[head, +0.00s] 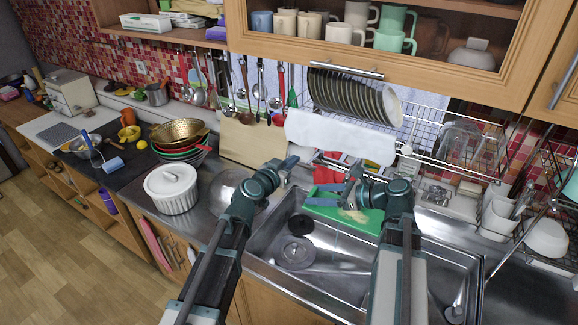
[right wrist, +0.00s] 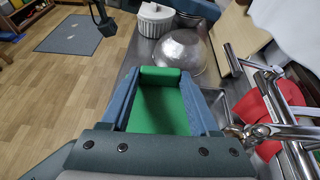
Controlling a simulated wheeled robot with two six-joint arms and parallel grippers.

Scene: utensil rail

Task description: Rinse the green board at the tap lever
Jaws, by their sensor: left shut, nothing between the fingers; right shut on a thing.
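The green board (head: 368,220) is over the sink (head: 262,243), below the drying rack, with a pale brownish smear on its face. My right gripper (head: 328,196) is shut on it; in the right wrist view the board (right wrist: 160,108) shows between the blue fingers. Chrome tap parts (right wrist: 272,130) stand just right of the fingers in that view; whether they touch the board I cannot tell. In the head view my right gripper hides much of that area. My left gripper (head: 289,163) is shut and empty, above the counter left of the sink.
A metal bowl (right wrist: 182,52) and a white lidded pot (head: 172,188) stand left of the sink. A red item (head: 326,173) is behind the board. A plate rack (head: 352,95) and white cloth (head: 335,135) hang above. The sink's front left holds a round drain piece (head: 296,252).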

